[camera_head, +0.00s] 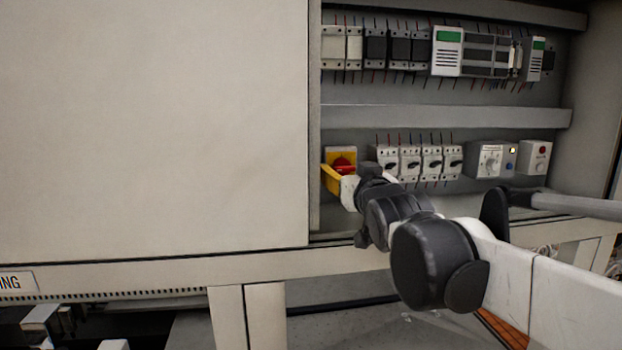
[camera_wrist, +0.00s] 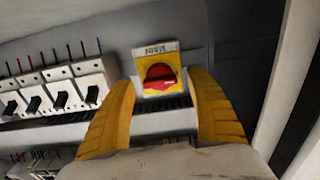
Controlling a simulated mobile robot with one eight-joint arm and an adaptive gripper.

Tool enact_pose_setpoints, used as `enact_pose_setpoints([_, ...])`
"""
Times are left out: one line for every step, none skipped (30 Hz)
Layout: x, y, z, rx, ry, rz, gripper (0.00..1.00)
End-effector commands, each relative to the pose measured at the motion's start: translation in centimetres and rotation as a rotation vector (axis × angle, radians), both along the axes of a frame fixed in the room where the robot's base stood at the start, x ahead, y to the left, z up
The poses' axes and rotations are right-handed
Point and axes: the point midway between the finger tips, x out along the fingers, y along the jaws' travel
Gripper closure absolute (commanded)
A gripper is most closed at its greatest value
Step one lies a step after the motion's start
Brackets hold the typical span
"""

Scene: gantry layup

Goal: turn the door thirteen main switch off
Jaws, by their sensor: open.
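The main switch (camera_head: 343,160) is a red rotary knob on a yellow plate, low at the left end of the open cabinet. In the wrist view the red knob (camera_wrist: 160,77) sits on its yellow plate under a small label, which I cannot read. My gripper (camera_head: 332,178) has yellow fingers and is in front of the switch, a little below it. In the wrist view the two fingers of my gripper (camera_wrist: 165,84) are spread, one on each side of the plate. They look empty, and the knob lies between and beyond them. I cannot tell whether a finger touches the plate.
Several white breakers (camera_head: 425,162) stand in a row right of the switch. A dial unit (camera_head: 491,160) and a box with a red button (camera_head: 536,157) are farther right. A large pale panel (camera_head: 155,120) borders the opening on the left. A grey rail (camera_head: 445,117) runs above.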

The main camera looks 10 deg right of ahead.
Motion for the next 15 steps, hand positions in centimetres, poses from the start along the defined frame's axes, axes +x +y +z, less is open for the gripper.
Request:
enact_pose_setpoints([-1.1, 0.0, 0.0, 0.000, 0.000, 0.000, 0.35])
enact_pose_setpoints([-1.7, 0.0, 0.0, 0.000, 0.000, 0.000, 0.35])
enact_pose_setpoints([-2.6, 0.0, 0.0, 0.000, 0.000, 0.000, 0.35])
enact_pose_setpoints([-3.3, 0.0, 0.0, 0.000, 0.000, 0.000, 0.35])
enact_pose_setpoints([-3.9, 0.0, -0.1, 0.000, 0.000, 0.000, 0.35])
enact_pose_setpoints([-4.8, 0.0, -0.1, 0.000, 0.000, 0.000, 0.35])
enact_pose_setpoints([-5.4, 0.0, 0.0, 0.000, 0.000, 0.000, 0.35])
enact_pose_setpoints([-6.0, 0.0, 0.0, 0.000, 0.000, 0.000, 0.35])
enact_pose_setpoints([-6.7, 0.0, -0.1, -0.001, 0.000, 0.000, 0.35])
enact_pose_setpoints([-7.2, 0.0, -0.1, -0.001, 0.000, 0.000, 0.35])
enact_pose_setpoints([-7.7, 0.0, -0.1, -0.001, 0.000, 0.000, 0.35])
enact_pose_setpoints([-8.3, 0.0, 0.0, -0.001, 0.000, 0.000, 0.35])
enact_pose_setpoints([-8.6, 0.0, 0.0, -0.001, 0.000, 0.000, 0.35])
enact_pose_setpoints([-8.9, 0.0, 0.0, -0.001, 0.000, 0.000, 0.35])
enact_pose_setpoints([-9.3, 0.0, 0.0, -0.001, 0.000, 0.000, 0.35])
